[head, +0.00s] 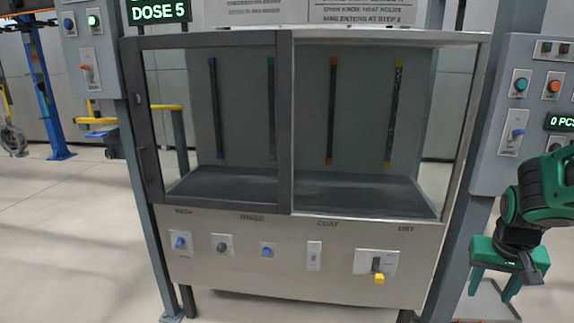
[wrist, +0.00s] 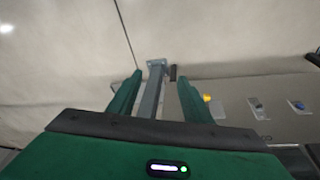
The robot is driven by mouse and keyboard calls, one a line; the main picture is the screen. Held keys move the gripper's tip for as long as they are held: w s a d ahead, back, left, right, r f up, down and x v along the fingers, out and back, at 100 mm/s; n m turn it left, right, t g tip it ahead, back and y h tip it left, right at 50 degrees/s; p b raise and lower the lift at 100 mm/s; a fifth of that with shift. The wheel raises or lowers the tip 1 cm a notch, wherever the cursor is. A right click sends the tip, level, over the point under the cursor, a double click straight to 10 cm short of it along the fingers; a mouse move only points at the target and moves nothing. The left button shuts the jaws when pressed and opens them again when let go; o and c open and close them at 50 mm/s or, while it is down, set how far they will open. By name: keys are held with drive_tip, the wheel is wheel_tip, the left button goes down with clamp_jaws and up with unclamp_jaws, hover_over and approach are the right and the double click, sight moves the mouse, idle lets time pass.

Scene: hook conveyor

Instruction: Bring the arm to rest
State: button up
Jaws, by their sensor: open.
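My arm (head: 548,190) shows at the right edge of the head view, in green and black. My gripper (head: 493,292) hangs below it with its two green fingers pointing down and spread apart, with nothing between them. The gripper is beside the right leg of the cabinet and apart from its panel. In the wrist view the two fingers of my gripper (wrist: 157,95) are spread, and a grey post (wrist: 152,92) shows beyond and between them.
A steel cabinet (head: 300,220) with glass front stands ahead. Its lower panel carries several controls, including a yellow-tipped lever (head: 378,278). A control box (head: 525,100) with buttons is right, another (head: 88,50) left. A blue stand (head: 42,90) is far left.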

drive_tip(key=s+a+r+g+y, duration=0.1)
drive_tip(key=s+a+r, duration=0.1)
drive_tip(key=s, duration=0.7)
drive_tip(key=s+a+r+g+y, duration=0.1)
drive_tip(key=s+a+r, duration=0.1)
drive_tip(key=s, duration=0.6)
drive_tip(key=shift+s+a+m, duration=0.35)
drive_tip(key=shift+a+m, duration=0.05)
drive_tip(key=shift+a, duration=0.5)
drive_tip(key=shift+r, duration=0.1)
drive_tip(key=shift+w+f, duration=0.25)
drive_tip(key=shift+w, duration=0.4)
